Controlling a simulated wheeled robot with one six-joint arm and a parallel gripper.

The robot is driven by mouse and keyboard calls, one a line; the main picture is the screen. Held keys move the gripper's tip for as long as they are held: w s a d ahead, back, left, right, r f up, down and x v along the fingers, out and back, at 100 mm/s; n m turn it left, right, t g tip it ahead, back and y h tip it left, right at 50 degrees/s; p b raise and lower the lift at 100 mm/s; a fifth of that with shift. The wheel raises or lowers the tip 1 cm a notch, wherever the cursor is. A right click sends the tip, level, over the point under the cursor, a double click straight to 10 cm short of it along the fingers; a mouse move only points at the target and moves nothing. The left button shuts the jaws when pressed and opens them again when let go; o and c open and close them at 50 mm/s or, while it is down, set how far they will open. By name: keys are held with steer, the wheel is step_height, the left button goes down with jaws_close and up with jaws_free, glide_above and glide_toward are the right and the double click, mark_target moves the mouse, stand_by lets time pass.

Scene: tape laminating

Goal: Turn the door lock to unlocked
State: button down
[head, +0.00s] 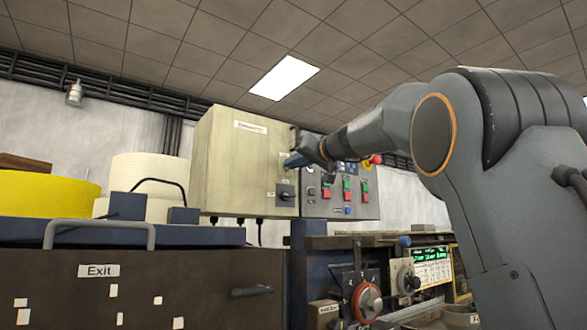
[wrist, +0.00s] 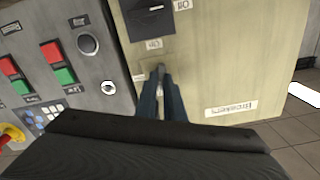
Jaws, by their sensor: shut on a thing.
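The beige cabinet (head: 228,165) labelled "Breakers" hangs on the wall left of my arm; its door is shut. My gripper (head: 290,161) is at the cabinet's front, near the right edge, above the black rotary switch (head: 286,192). In the wrist view, which looks upside down, the two blue fingers of my gripper (wrist: 161,85) are close together on a small lock piece (wrist: 160,70) on the cabinet face. The fingers cover most of the lock, so its exact angle cannot be told. The lock is hidden behind the gripper in the head view.
A grey control panel (head: 340,200) with red and green buttons and a red emergency knob (head: 373,160) sits right beside the cabinet. Yellow (head: 45,193) and cream rolls stand at the left on a dark machine labelled "Exit" (head: 98,270).

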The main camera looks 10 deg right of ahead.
steer(key=shift+d+f+m, duration=0.1)
steer(key=shift+m, duration=3.35)
steer(key=shift+f+m, duration=0.1)
steer(key=shift+m, duration=3.35)
steer(key=c, duration=1.9)
jaws_free()
steer(key=shift+o, duration=0.2)
steer(key=b+v, duration=0.3)
steer(key=v, duration=0.4)
steer(key=shift+s+d, duration=0.15)
steer(key=shift+s, duration=0.2)
